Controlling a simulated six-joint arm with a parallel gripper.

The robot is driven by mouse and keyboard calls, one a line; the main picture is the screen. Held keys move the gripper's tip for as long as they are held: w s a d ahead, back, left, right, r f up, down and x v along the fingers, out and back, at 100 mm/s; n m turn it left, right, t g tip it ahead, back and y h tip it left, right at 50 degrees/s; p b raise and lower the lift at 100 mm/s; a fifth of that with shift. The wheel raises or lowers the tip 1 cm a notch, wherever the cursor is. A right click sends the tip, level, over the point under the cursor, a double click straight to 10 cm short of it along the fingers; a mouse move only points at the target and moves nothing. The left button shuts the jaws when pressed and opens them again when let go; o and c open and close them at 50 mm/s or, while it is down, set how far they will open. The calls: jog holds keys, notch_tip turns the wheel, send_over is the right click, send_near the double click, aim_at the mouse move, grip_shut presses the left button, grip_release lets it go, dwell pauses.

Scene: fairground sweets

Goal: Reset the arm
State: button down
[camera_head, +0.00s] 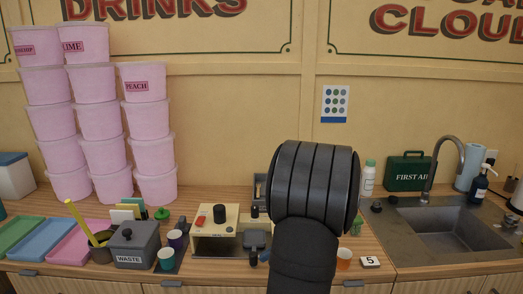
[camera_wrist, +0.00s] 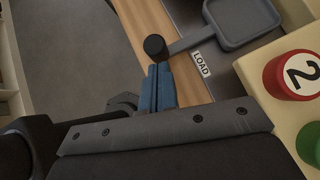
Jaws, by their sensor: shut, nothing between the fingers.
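My gripper (camera_wrist: 158,88) shows in the wrist view with its blue fingertips closed together and nothing between them. The fingertips point at the round black end of a handle (camera_wrist: 155,46), close to it; whether they touch it I cannot tell. The handle leads to a square grey pan (camera_wrist: 243,20).
A LOAD label (camera_wrist: 201,63) lies beside the handle. The machine's red button marked 2 (camera_wrist: 293,75) and a green button (camera_wrist: 310,147) are at right. Pink tubs (camera_head: 103,120), a grey WASTE bin (camera_head: 135,245) and trays stand left; a sink (camera_head: 455,228) is right.

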jog(key=d, duration=1)
jog(key=s+d, duration=0.1)
jog(key=d, duration=0.4)
jog(key=shift+d+r, duration=0.25)
jog(key=v, duration=1)
jog(key=a+r+m+h, duration=0.3)
jog(key=a+r+m, duration=0.1)
jog(key=a, duration=0.3)
jog(key=shift+r+g, duration=0.4)
jog(key=shift+r, duration=0.2)
jog(key=shift+d, duration=0.1)
jog(key=shift+f, duration=0.1)
jog(key=d+f+n+y, duration=0.3)
jog(key=d+f+n, duration=0.1)
jog(key=d+f, duration=0.15)
jog(key=shift+t, duration=0.4)
jog(key=shift+d+f+x, duration=0.1)
jog(key=shift+x, duration=1.5)
jog(key=shift+d+f+x, duration=0.1)
jog(key=shift+d+x, duration=0.05)
jog(key=shift+x, duration=1.45)
